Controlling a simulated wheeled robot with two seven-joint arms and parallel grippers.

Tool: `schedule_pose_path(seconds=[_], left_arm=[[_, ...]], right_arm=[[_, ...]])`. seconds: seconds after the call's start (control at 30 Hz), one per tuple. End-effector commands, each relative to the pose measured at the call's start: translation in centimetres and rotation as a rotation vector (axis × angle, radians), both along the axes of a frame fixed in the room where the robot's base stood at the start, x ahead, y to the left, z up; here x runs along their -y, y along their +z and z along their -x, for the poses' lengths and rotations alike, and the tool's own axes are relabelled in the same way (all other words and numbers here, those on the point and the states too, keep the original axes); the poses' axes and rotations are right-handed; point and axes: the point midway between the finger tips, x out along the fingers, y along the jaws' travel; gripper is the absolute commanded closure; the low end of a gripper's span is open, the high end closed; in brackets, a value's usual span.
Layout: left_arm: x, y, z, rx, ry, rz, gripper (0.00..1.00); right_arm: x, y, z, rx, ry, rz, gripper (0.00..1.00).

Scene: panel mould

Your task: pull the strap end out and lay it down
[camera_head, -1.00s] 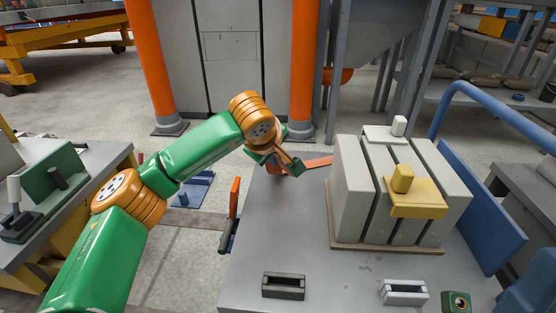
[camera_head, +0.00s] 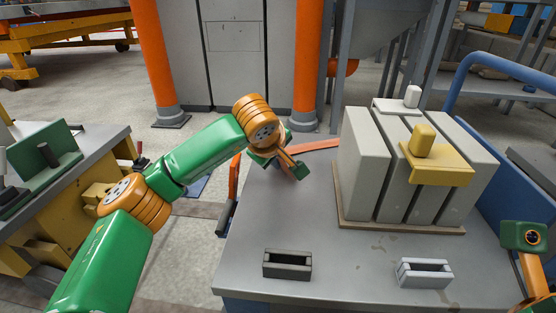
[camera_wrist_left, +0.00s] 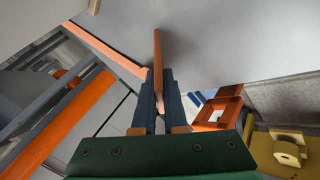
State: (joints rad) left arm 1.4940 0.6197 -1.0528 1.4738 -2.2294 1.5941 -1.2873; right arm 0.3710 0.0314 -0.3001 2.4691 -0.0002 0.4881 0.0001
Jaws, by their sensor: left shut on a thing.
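The orange strap (camera_head: 320,144) runs across the back of the grey table, from behind the grey panel blocks to my left gripper (camera_head: 297,170). My left gripper is shut on the strap's end near the table's back left corner. In the left wrist view, an orange strip (camera_wrist_left: 157,48) stands between the two dark fingers (camera_wrist_left: 158,85), and a paler orange length (camera_wrist_left: 108,54) runs off to the upper left. The head view does not show clearly whether the held end touches the table. Part of my right arm (camera_head: 524,240) shows at the right edge; its fingers are not seen.
Upright grey panels (camera_head: 362,170) with a yellow clamp piece (camera_head: 437,168) stand on the table's right half. A dark slotted block (camera_head: 287,263) and a light slotted block (camera_head: 424,272) lie near the front. The table's (camera_head: 275,215) left-middle is bare. A blue rail (camera_head: 500,72) curves at right.

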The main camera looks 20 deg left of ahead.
Motion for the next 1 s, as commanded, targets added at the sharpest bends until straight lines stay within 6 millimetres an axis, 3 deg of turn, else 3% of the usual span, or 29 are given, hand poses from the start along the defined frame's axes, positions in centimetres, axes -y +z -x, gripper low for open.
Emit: schedule_pose_path(seconds=[0.1, 0.2, 0.27, 0.57, 0.8, 1.0], left_arm=[[0.0, 0.0, 0.0, 0.001, 0.000, 0.000, 1.00], [0.0, 0.0, 0.0, 0.000, 0.000, 0.000, 0.69], [0.0, 0.0, 0.0, 0.000, 0.000, 0.000, 0.55], [0.0, 0.3, 0.1, 0.000, 0.000, 0.000, 0.55], [0.4, 4.6, 3.1, 0.003, -0.002, -0.001, 0.55], [0.6, 5.7, 4.4, 0.000, 0.000, 0.000, 0.55]], right_arm=[[0.0, 0.0, 0.0, -0.001, 0.000, 0.000, 0.41], [0.0, 0.0, 0.0, -0.001, 0.000, 0.000, 0.41], [0.0, 0.0, 0.0, 0.000, 0.000, 0.000, 0.41], [0.0, 0.2, 0.1, 0.002, 0.000, 0.000, 0.41], [0.2, -0.4, -2.1, -0.115, 0.006, -0.008, 0.41], [0.4, -1.2, -2.5, -0.153, 0.008, -0.011, 0.41]])
